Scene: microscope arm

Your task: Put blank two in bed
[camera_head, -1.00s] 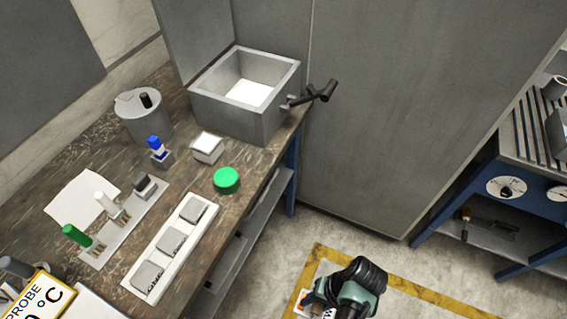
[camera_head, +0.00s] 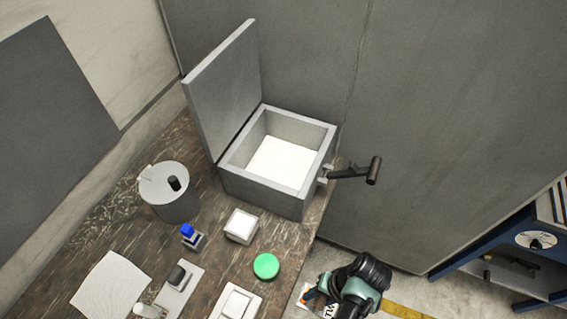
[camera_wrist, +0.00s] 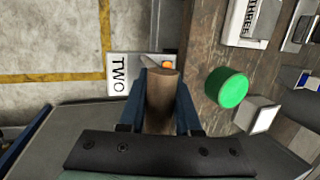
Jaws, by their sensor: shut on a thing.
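My gripper (camera_wrist: 160,100) has blue fingers shut on blank two, a brown piece (camera_wrist: 161,92) with a white plate (camera_wrist: 123,76) marked TWO at its far end. In the head view the marked plate (camera_head: 327,311) shows beside my arm at the bottom, past the bench's right edge, above the floor. My fingers are mostly hidden there. An open grey box (camera_head: 230,187) stands at the back of the bench with its lid up. A white flat bed (camera_head: 284,162) lies inside it, with nothing on it. The held piece is apart from the box.
A green button (camera_head: 266,266), a small white-topped block (camera_head: 241,226), a blue-capped item (camera_head: 189,234) and a grey canister (camera_head: 174,200) stand on the bench. A plate marked THREE (camera_wrist: 258,20) lies on it.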

